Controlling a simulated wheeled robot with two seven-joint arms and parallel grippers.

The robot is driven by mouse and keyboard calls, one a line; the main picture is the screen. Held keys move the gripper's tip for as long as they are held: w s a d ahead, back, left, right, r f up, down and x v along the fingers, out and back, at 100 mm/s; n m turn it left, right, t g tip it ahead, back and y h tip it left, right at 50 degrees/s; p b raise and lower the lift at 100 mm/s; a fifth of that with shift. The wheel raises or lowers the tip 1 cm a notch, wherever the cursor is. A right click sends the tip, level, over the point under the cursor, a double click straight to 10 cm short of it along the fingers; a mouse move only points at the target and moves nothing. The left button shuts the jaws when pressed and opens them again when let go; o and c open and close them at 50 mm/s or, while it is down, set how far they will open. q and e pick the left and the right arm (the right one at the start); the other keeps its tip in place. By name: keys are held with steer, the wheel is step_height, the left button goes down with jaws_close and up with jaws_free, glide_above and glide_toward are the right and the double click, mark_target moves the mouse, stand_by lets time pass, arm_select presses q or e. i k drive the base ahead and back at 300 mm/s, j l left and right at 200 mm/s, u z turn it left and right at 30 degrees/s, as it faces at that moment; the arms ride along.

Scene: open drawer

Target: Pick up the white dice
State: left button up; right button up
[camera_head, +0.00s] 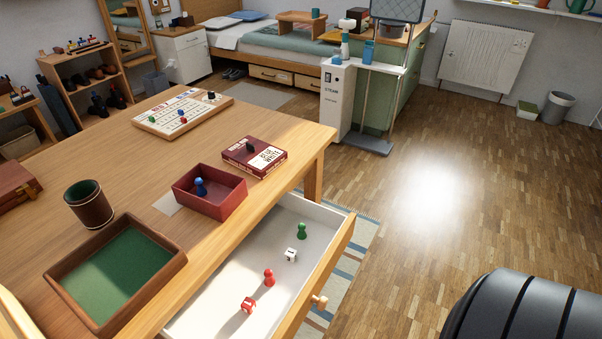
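The white dice (291,255) lies on the white floor of the open drawer (225,300), with a dark mark on the side facing me. A green pawn (302,231) stands just behind it. A red pawn (269,277) stands in front of it to the left, and a red dice (248,305) lies further forward. Neither of my grippers is in view, so nothing shows of what they hold.
The drawer's wooden front with a round knob (319,301) is on the right. On the table (130,155) are a dark red box (234,202) holding a blue pawn, a game box (254,157), a leather cup (89,205) and a green-lined tray (165,278). Open floor lies right.

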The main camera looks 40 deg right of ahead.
mark_target(291, 255)
steer(key=i+l+z, duration=0.15)
steer(key=z, duration=0.8)
